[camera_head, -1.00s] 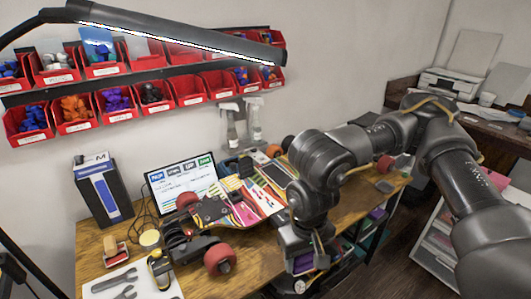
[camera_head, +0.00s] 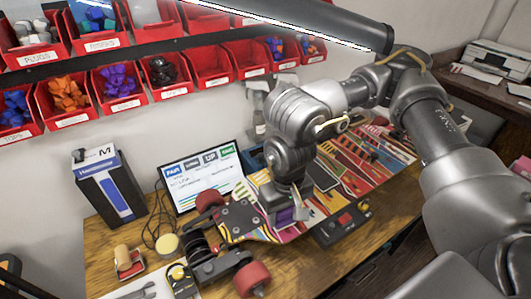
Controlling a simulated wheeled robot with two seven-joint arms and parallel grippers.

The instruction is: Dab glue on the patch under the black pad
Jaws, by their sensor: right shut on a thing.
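The colourful patterned board (camera_head: 376,150) lies across the workbench. Its near end carries a dark metal truck and red wheels (camera_head: 252,279). A dark flat rectangle (camera_head: 322,176), possibly the black pad, lies on the board just right of my right gripper; I cannot make out a patch under it. My right gripper (camera_head: 288,208) points down over the middle of the board and is shut on a small, purple and dark thing (camera_head: 284,215), mostly hidden by the fingers. I cannot tell whether it touches the board. My left gripper is not in view.
A screen (camera_head: 203,176) and a dark blue box (camera_head: 109,187) stand at the back left. A black tray with red parts (camera_head: 341,224) is at the front edge. Red bins (camera_head: 120,88) line the wall. Clutter fills the bench's left end.

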